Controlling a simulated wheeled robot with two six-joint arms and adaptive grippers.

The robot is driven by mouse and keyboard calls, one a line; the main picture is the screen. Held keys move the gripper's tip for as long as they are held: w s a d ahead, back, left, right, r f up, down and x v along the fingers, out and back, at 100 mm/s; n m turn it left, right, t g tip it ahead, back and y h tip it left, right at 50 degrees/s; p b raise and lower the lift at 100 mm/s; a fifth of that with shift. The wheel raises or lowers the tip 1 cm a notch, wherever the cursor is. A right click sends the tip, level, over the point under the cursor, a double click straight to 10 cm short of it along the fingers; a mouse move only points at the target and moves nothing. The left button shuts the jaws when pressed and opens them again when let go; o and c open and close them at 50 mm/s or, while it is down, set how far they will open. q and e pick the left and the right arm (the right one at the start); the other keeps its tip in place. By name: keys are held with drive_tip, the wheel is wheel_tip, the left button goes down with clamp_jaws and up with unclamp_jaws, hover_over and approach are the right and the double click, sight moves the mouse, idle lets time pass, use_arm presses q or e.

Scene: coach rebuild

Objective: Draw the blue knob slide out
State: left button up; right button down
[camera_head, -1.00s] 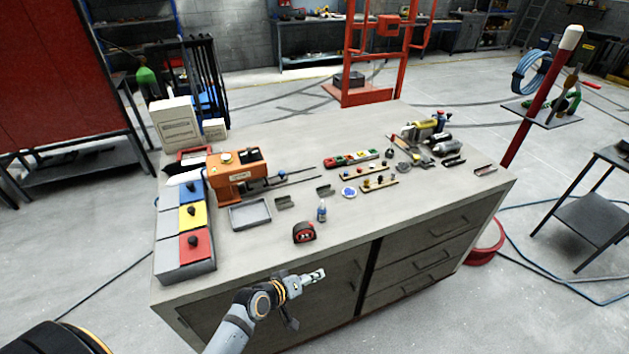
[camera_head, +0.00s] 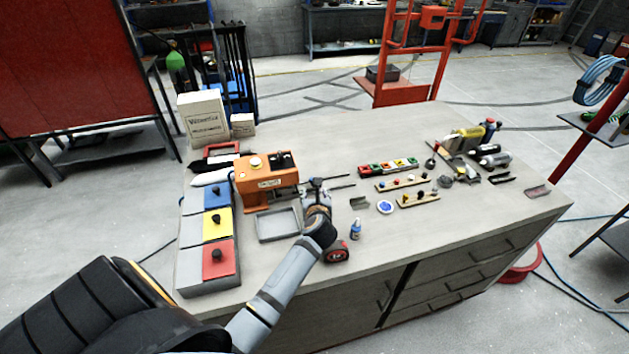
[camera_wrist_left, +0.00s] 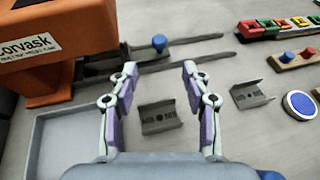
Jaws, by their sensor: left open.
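The blue knob (camera_wrist_left: 158,43) stands on a grey slide by the orange machine (camera_wrist_left: 65,45), with two thin grey rails (camera_wrist_left: 200,40) running out to the right. The orange machine also shows in the head view (camera_head: 266,177), on the workbench (camera_head: 330,135). My left gripper (camera_wrist_left: 160,68) is open and empty. In the left wrist view its two fingers point toward the knob, which appears beyond and between the tips, apart from them. In the head view my left gripper (camera_head: 317,186) is just right of the machine and largely hides the knob. My right gripper is not in view.
A grey tray (camera_head: 279,238) lies left of my forearm. Small grey brackets (camera_wrist_left: 160,118) and (camera_wrist_left: 252,95) lie on the bench near the gripper. A tape measure (camera_head: 337,252) and small blue bottle (camera_head: 355,230) stand near the front edge. Red, yellow and blue lidded bins (camera_head: 205,288) are at left.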

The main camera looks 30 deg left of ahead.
use_arm(q)
drive_tip(key=x, duration=1)
drive_tip(key=shift+a+p, duration=0.1)
drive_tip(key=shift+p, duration=0.2)
drive_tip(key=shift+c, duration=0.2)
clamp_jaws()
